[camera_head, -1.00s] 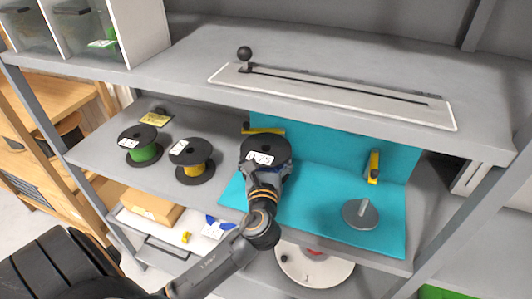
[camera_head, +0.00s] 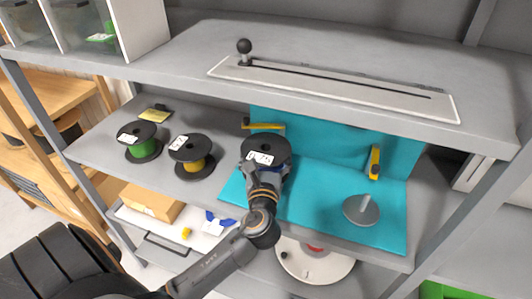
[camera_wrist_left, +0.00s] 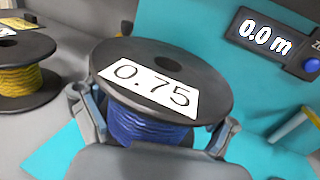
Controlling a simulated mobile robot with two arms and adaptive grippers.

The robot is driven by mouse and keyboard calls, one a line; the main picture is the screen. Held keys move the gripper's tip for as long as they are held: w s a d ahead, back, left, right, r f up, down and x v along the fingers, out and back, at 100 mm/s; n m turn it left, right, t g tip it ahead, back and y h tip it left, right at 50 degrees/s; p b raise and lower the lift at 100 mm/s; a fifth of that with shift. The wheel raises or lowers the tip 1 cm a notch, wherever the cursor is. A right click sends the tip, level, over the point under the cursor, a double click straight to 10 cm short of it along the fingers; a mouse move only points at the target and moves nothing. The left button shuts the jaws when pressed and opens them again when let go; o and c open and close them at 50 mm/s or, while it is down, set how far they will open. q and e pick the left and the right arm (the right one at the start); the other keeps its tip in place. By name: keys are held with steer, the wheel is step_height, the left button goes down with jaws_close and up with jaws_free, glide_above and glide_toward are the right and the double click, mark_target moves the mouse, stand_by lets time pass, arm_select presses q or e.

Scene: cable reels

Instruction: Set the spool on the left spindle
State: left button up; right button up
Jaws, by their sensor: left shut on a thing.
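A blue-wound spool with black flanges (camera_head: 265,150) is in my left gripper (camera_head: 263,172). The fingers (camera_wrist_left: 150,135) are shut around its blue winding, and its top flange (camera_wrist_left: 160,75) bears a "0.75" label. The spool is roughly upright at the left part of the turquoise panel; its underside and any left spindle beneath it are hidden, so I cannot tell whether it is seated. A bare spindle on a round grey base (camera_head: 362,209) stands on the turquoise mat at the right. My right gripper is not in view.
A green spool (camera_head: 143,148) and a yellow spool (camera_head: 192,165) stand on the shelf to the left. Yellow brackets (camera_head: 375,162) are on the turquoise back panel (camera_head: 330,140). The upper shelf (camera_head: 340,55) overhangs behind. A display (camera_wrist_left: 265,45) reads 0.0 m.

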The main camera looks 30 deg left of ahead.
arm_select(q)
steer(key=shift+f+b, duration=0.55)
steer(key=shift+f, duration=0.3)
steer(key=shift+f, duration=0.15)
steer(key=shift+f+b, duration=0.85)
steer(key=shift+f, duration=0.35)
steer(key=o, duration=1.6)
steer(key=shift+o, duration=0.2)
steer(key=shift+f, duration=0.2)
steer(key=shift+s+r, duration=0.1)
